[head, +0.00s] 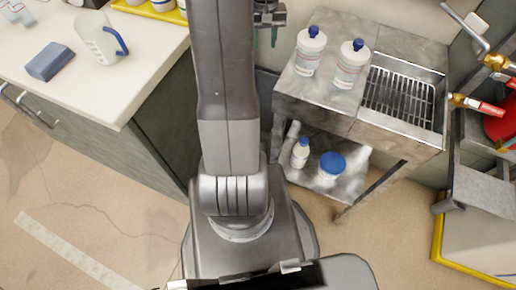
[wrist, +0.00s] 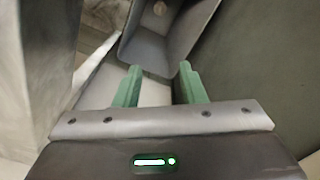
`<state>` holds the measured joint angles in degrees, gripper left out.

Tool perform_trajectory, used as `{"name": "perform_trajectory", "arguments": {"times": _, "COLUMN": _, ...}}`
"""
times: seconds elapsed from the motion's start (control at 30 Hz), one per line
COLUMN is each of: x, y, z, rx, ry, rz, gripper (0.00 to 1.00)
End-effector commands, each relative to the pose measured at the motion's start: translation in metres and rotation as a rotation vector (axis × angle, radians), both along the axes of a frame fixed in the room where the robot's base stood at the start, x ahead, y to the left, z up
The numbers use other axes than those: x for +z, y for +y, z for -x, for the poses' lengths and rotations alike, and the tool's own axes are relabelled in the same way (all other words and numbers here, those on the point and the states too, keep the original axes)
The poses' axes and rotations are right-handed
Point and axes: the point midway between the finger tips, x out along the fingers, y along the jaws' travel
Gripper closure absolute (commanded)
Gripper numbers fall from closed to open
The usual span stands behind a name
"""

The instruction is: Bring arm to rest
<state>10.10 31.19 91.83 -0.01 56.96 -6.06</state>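My arm (head: 228,110) rises through the middle of the head view and hides part of what lies behind it. My gripper (head: 265,37) shows in part beyond the arm near the top, its green fingers pointing down between the counter and the steel stand. In the wrist view my gripper (wrist: 160,70) is open, with its two green fingers apart and nothing held between them. A grey, bin-like hollow (wrist: 165,42) shows beyond the fingertips; I cannot tell if they touch it.
A white counter (head: 80,80) with a jug (head: 98,38) and a blue block (head: 50,62) stands left. The steel stand (head: 330,98) at right bears two white bottles (head: 311,52) (head: 350,65) and a grate (head: 398,98). Pipes with red-handled valves (head: 485,107) are far right.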

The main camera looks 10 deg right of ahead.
Motion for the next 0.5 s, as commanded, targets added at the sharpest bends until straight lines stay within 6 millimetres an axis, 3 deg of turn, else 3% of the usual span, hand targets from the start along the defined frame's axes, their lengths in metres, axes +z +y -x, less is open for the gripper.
{"name": "perform_trajectory", "arguments": {"times": 0.23, "x": -0.014, "y": 0.000, "z": 0.000, "rx": 0.000, "ry": 0.003, "rz": 0.000, "gripper": 0.63}}
{"name": "perform_trajectory", "arguments": {"times": 0.5, "x": -0.064, "y": 0.000, "z": 0.001, "rx": 0.000, "ry": 0.005, "rz": -0.001, "gripper": 0.63}}
